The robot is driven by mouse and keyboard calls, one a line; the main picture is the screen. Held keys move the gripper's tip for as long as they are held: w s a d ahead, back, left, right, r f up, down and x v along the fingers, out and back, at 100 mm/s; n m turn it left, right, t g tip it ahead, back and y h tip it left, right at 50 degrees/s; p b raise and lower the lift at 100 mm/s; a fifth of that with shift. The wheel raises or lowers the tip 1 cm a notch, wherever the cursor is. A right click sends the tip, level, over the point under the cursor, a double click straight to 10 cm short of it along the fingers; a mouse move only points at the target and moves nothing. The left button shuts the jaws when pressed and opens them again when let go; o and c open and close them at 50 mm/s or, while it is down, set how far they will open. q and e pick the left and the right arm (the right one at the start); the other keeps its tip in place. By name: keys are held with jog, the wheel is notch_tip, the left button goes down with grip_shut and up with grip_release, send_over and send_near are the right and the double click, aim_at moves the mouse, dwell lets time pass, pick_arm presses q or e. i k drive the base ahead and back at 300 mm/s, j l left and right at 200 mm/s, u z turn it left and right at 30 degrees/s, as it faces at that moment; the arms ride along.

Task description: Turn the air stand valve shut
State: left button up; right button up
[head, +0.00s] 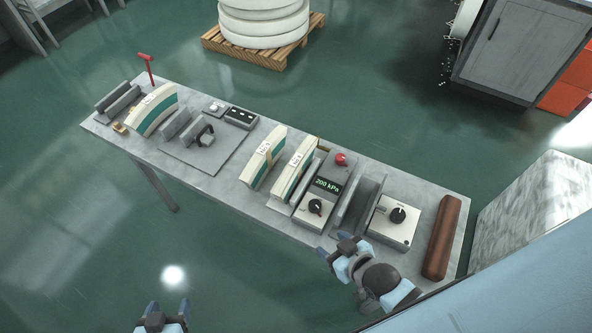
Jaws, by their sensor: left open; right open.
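A grey unit with a lit display reading 200 kPa (327,186) stands on the bench, which fits the air stand. It has a red knob or button (341,159) at its far end and a black knob (315,206) on a pale plate at its near end. I cannot tell from the view whether the valve is open or shut. My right gripper (334,245) is open and empty, just in front of the bench edge, below and right of the black knob and apart from it. My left gripper (168,305) is open and empty at the bottom edge, away from the bench.
A pale box with a black dial (398,215) and a brown cylinder (442,238) are at the bench's right end. Labelled curved pieces (264,157) stand left of the unit. A grey bracket (356,207) stands close on its right. Floor in front is clear.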

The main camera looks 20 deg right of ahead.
aim_at(339, 159)
jog(key=z, duration=1.05)
